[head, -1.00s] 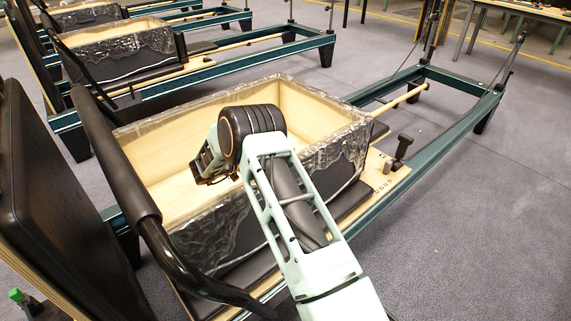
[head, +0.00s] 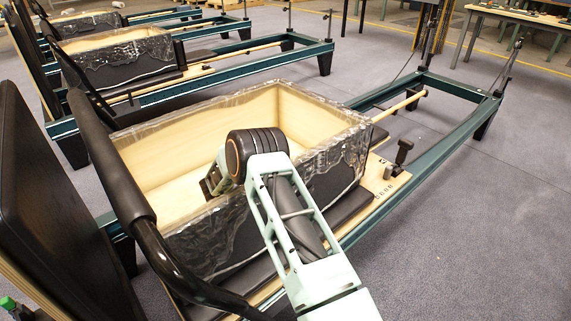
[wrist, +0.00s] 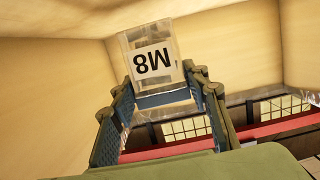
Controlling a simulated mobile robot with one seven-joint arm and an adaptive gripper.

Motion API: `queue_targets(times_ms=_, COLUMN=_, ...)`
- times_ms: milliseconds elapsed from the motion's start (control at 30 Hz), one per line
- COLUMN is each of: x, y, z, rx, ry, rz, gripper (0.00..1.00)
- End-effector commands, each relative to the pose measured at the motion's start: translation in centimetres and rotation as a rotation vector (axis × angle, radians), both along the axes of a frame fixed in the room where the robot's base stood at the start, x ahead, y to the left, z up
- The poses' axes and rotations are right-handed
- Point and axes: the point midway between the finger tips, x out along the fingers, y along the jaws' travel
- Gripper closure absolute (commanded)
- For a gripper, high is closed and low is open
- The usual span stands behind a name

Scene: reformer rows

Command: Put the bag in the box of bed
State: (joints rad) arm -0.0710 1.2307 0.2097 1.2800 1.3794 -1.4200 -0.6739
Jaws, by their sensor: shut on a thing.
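A small clear bag with a white label reading M8 (wrist: 152,62) shows in the wrist view, upside down there. My gripper (wrist: 165,92) is shut on it, with a finger on each side of its lower part. The box (head: 183,240) on the near bed (head: 385,210) is a pale wooden, open-topped box with dark sides wrapped in clear film. In the head view my gripper is down inside the box, mostly hidden behind my wrist, and the bag is hidden. Pale box walls surround the bag in the wrist view. I cannot tell whether it touches the box floor.
A black padded bar (head: 105,150) curves past the box's left side, beside a black upright board (head: 50,200). A similar box (head: 120,58) stands on another bed behind. A short black post (head: 403,150) stands right of the box. Grey floor is clear at right.

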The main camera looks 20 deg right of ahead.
Motion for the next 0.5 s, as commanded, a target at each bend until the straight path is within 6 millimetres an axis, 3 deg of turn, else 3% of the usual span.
queue_targets(times_ms=300, x=0.04, y=-0.02, z=-0.6, rx=-0.001, ry=-0.003, rz=0.0, gripper=0.86)
queue_targets(times_ms=333, x=0.02, y=0.0, z=-0.66, rx=0.0, ry=-0.001, rz=0.0, gripper=0.56)
queue_targets(times_ms=500, x=0.02, y=0.0, z=-0.66, rx=0.0, ry=-0.001, rz=0.0, gripper=0.4)
